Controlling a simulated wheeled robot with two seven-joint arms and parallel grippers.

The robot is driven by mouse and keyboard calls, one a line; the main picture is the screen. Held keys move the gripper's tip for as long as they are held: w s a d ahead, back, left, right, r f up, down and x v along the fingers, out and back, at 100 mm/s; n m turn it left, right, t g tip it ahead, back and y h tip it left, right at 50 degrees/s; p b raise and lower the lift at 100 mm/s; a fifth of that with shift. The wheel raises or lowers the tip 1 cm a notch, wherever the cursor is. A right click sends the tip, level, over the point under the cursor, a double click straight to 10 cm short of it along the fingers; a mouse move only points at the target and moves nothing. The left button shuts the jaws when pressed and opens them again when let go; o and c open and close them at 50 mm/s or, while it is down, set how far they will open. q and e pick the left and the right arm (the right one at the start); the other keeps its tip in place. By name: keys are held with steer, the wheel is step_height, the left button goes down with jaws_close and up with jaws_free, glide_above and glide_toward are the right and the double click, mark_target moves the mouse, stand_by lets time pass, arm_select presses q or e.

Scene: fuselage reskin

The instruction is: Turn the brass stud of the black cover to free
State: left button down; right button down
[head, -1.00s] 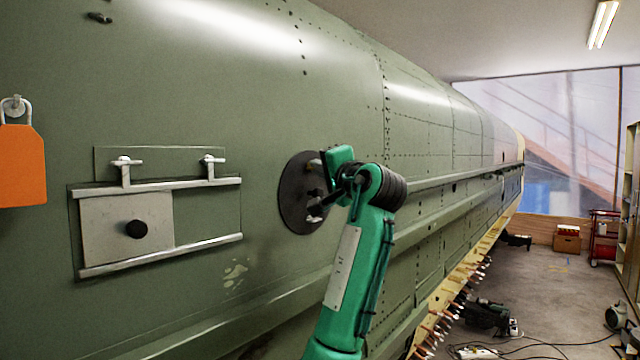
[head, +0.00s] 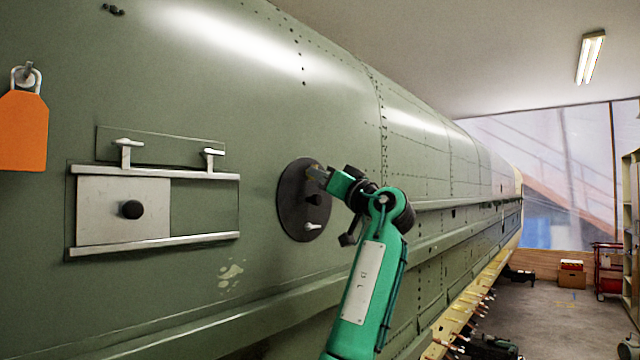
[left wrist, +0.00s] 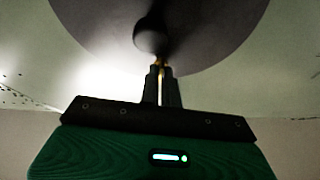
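The round black cover (head: 290,205) is on the green fuselage side, with a dark knob in its middle and a small pale lever low on it. My left gripper (head: 322,174) is at the cover's upper right edge. In the left wrist view its narrow fingers (left wrist: 161,72) are close together, with a thin brass-coloured piece between their tips that looks like the brass stud (left wrist: 158,62). The stud is mostly hidden by the fingers, so its turn angle cannot be read. The dark round knob (left wrist: 150,38) shows just beyond the tips. My right gripper is not in view.
Left of the cover, a pale plate (head: 100,215) with a black knob sits between two silver rails. An orange tag (head: 22,130) hangs at the far left. A ledge (head: 280,300) runs along the fuselage below.

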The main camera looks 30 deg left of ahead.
arm_select(q)
steer(key=shift+w+n+g+y, duration=0.15)
steer(key=shift+n+g, duration=0.4)
steer(key=shift+n, duration=0.6)
steer(key=shift+s+n+g+y, duration=0.15)
steer(key=shift+n+g, duration=0.4)
steer(key=shift+n, duration=0.6)
steer(key=shift+w, duration=0.1)
steer(key=c, duration=1.6)
jaws_free()
steer(key=shift+d+f, duration=0.1)
steer(key=b+v, duration=0.5)
steer(key=v, duration=0.8)
steer(key=shift+w+d+b, duration=0.15)
steer(key=shift+d+b, duration=0.15)
steer(key=shift+b, duration=0.05)
